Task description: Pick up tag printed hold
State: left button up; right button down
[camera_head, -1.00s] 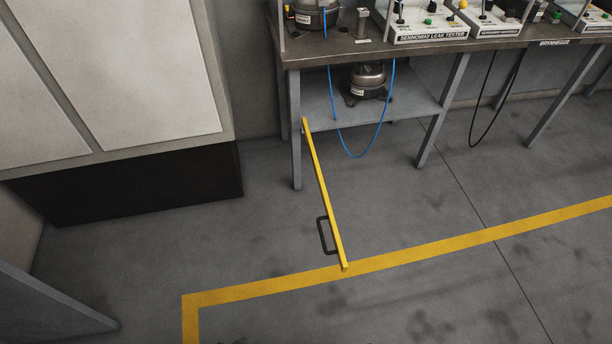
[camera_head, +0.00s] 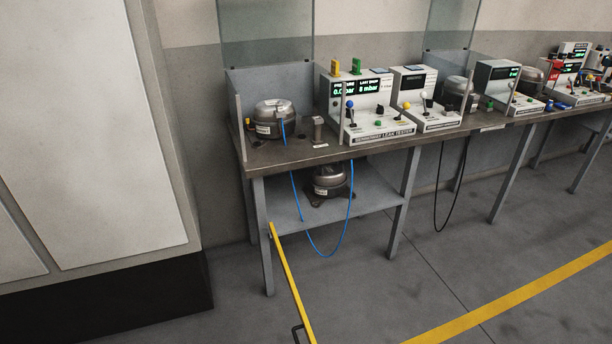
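No tag with a readable "hold" print shows. A small yellow piece (camera_head: 335,67) and a small green piece (camera_head: 356,66) stand on top of the first leak tester (camera_head: 378,108) on the bench; they may be tags, but I cannot read any print on them. A small red piece (camera_head: 555,71) shows among the equipment far right, too small to tell. Neither of my grippers is in view.
A workbench (camera_head: 340,152) runs along the wall. A compressor (camera_head: 274,118) stands on it, another (camera_head: 329,180) on its lower shelf. A yellow bar (camera_head: 290,280) extends from the bench's front left. A large cabinet (camera_head: 95,130) stands left. Floor right of the bar is clear.

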aim_at(334, 73)
jog(key=i+l, duration=0.15)
jog(key=l, duration=0.4)
jog(key=i+l, duration=0.2)
jog(key=l, duration=0.35)
jog(key=i+l+u, duration=0.1)
jog(key=l, duration=0.5)
jog(key=i+l, duration=0.2)
jog(key=l, duration=0.35)
jog(key=i+l+u, duration=0.1)
jog(key=l, duration=0.45)
jog(key=i+l, duration=0.2)
jog(key=l, duration=0.4)
jog(key=i+l, duration=0.1)
jog(key=l, duration=0.5)
jog(key=i+l+u, duration=0.1)
jog(key=l, duration=0.45)
jog(key=i, duration=0.05)
